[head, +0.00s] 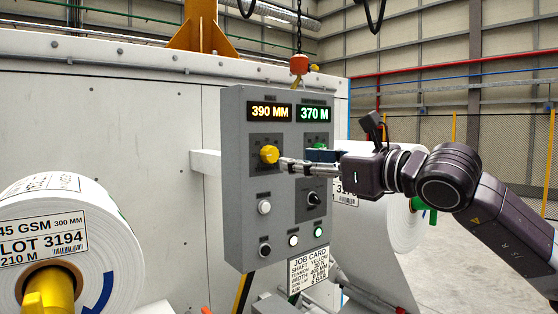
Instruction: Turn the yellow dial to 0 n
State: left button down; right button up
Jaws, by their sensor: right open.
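I cannot tell whether the fingertips touch the dial. The dial's scale marks are too small to read. My left gripper is out of view.
A green display (314,114) reads 370 M. A black switch (313,198) and several buttons sit lower. A job card (310,270) hangs below. A white roll (90,225) stands at left.

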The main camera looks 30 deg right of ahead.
aim_at(274, 157)
jog(key=w+p, duration=0.1)
jog(key=w, duration=0.1)
jog(key=w+p, duration=0.2)
jog(key=w+a+p, duration=0.1)
jog(key=w, duration=0.1)
jog(key=shift+w+r, duration=0.15)
jog(key=shift+w, duration=0.25)
jog(key=shift+w+p, duration=0.35)
jog(key=shift+w, duration=0.1)
jog(key=c, duration=1.2)
jog(key=shift+o, duration=0.2)
jog(key=shift+f, duration=0.2)
